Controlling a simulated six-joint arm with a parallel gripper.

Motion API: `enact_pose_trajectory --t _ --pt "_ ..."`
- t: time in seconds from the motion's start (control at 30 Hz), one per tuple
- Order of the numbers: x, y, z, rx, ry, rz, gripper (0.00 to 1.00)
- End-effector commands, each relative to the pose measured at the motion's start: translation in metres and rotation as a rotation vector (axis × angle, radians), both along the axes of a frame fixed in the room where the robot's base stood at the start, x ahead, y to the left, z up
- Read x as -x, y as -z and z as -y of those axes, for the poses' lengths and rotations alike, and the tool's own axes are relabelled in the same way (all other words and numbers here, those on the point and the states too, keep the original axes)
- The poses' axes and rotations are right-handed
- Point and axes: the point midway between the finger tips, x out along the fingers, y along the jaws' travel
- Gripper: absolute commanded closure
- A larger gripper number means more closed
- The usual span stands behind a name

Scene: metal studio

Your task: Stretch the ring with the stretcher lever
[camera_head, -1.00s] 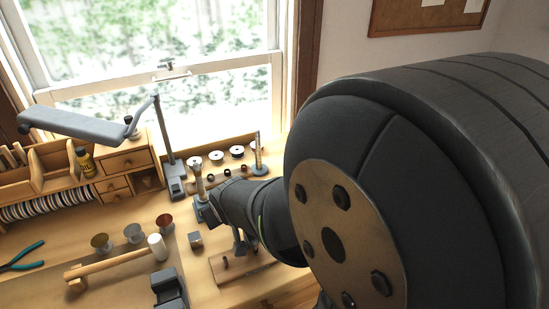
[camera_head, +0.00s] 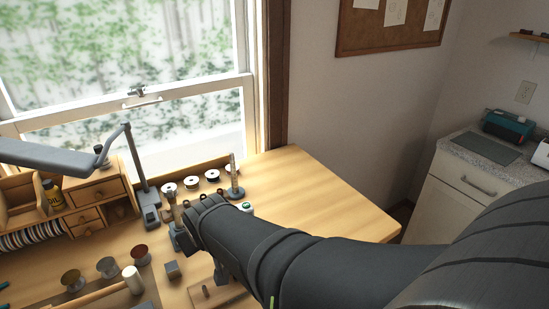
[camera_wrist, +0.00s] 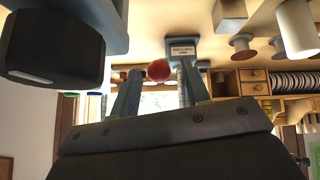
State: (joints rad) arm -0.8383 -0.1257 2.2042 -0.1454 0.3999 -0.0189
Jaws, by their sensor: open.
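The stretcher (camera_head: 178,236) has a blue-grey base and an upright tapered post. It stands on the bench just left of the end of my arm in the head view. In the wrist view its labelled base plate (camera_wrist: 186,50) lies beyond my fingers, and a red ball knob (camera_wrist: 159,70), seemingly the lever's end, shows between the fingertips. My gripper (camera_wrist: 160,76) is open, its two fingers apart on either side of the knob; I cannot tell whether they touch it. In the head view my gripper (camera_head: 203,216) partly covers the stretcher. I cannot make out the ring.
A second tapered post (camera_head: 234,180) on a round base stands behind my gripper. A lamp base (camera_head: 150,213), several spools, a small metal block (camera_head: 172,269) and a mallet (camera_head: 132,279) are nearby. A wooden holder (camera_head: 212,296) lies in front. The bench's right side (camera_head: 320,190) is clear.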

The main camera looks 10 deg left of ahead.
Motion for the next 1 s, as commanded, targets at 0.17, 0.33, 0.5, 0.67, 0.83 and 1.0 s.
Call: enact_pose_trajectory --t 0.17,0.33,0.5,0.67,0.83,1.0 --pt "0.011 -0.021 0.010 -0.004 -0.001 0.003 0.58" --pt "0.022 -0.039 0.020 -0.003 -0.001 0.003 0.58" --pt "0.034 -0.059 0.030 -0.005 -0.002 0.003 0.58" --pt "0.043 -0.076 0.039 -0.004 -0.002 0.003 0.58" --pt "0.051 -0.087 0.046 -0.002 -0.002 0.001 0.58" --pt "0.054 -0.092 0.049 -0.002 -0.002 0.001 0.58"
